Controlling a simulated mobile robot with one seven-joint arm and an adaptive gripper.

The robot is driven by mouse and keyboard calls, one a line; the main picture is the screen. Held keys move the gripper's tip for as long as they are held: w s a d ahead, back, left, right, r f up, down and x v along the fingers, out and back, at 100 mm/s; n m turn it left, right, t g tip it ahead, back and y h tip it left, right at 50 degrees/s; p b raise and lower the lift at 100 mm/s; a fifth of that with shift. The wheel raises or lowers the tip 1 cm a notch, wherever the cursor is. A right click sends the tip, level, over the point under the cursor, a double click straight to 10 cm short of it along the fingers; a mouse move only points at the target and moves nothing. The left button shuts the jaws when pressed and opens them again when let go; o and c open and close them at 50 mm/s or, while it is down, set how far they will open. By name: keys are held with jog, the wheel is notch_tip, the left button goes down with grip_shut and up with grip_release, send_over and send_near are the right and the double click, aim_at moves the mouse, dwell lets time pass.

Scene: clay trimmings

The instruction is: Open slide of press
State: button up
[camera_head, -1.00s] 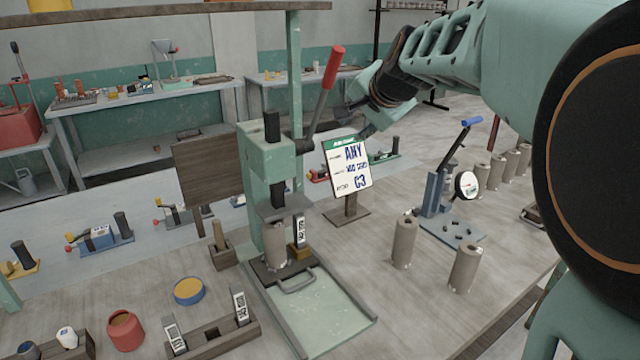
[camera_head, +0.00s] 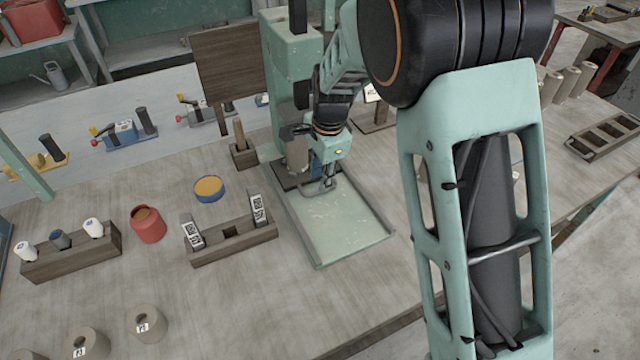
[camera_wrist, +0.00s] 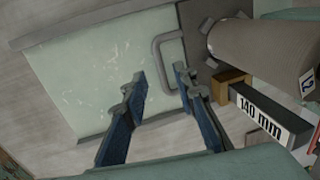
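The green press (camera_head: 288,65) stands on the table, partly hidden behind my arm. Its slide is a dark plate (camera_wrist: 197,64) with a grey U-shaped handle (camera_wrist: 158,62), over a pale green tray (camera_head: 345,228). A clay cylinder (camera_wrist: 255,42) stands on the plate; it also shows partly in the head view (camera_head: 297,155). My gripper (camera_wrist: 160,82) is open, with its two blue fingertips apart near one end of the handle. In the head view my gripper (camera_head: 328,182) is low over the handle.
A wooden rack (camera_head: 235,242) with labelled gauges stands left of the tray. A blue-and-yellow dish (camera_head: 209,189) and a red pot (camera_head: 148,225) are further left. The table in front is mostly clear.

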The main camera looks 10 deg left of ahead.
aim_at(309, 169)
jog(key=shift+w+a+f, duration=0.1)
jog(key=shift+w+f, duration=0.1)
jog(key=shift+f, duration=0.85)
jog(key=shift+w+a+f, duration=0.1)
jog(key=shift+w+f, duration=0.05)
jog(key=shift+f, duration=0.85)
jog(key=shift+c, duration=0.4)
grip_shut()
